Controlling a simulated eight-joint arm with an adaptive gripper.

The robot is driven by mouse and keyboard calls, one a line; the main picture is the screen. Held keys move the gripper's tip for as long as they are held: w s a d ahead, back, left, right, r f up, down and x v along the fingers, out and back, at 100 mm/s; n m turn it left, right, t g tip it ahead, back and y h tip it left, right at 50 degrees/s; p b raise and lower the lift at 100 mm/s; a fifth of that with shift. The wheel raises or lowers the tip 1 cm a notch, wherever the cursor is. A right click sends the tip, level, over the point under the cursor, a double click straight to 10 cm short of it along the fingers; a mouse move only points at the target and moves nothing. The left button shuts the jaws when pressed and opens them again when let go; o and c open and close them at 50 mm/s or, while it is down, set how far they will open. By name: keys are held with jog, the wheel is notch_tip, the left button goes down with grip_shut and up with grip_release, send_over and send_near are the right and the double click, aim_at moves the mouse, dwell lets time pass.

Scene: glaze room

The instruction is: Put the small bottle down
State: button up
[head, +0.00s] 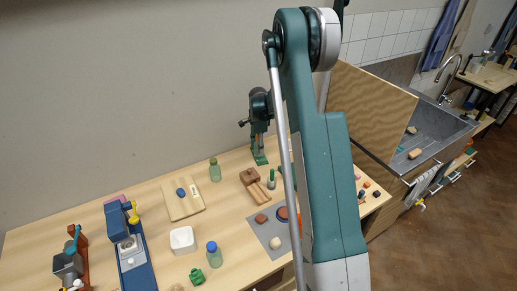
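My gripper is not in view; only my arm crosses the middle of the head view. Several bottle-like things stand upright on the wooden table (140,222), and I cannot tell which is the small bottle of the task. A greenish bottle with a blue cap (214,258) stands near the front. A green glass bottle (215,172) stands further back. A small dark green bottle-like thing (272,181) stands close to the left of my arm. Anything behind my arm is hidden, and whether my gripper holds something does not show.
A white square dish (183,241), a board with a blue item (175,206), a blue machine (133,262) and a grey mat (276,245) with lumps lie on the table. A green stand (259,125) is at the back. A wooden panel (365,100) and sink (437,128) are right.

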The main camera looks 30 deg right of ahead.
jog(key=shift+o, duration=1.1)
jog(key=shift+r, duration=0.25)
notch_tip(320, 180, up, 12)
dwell(0.5)
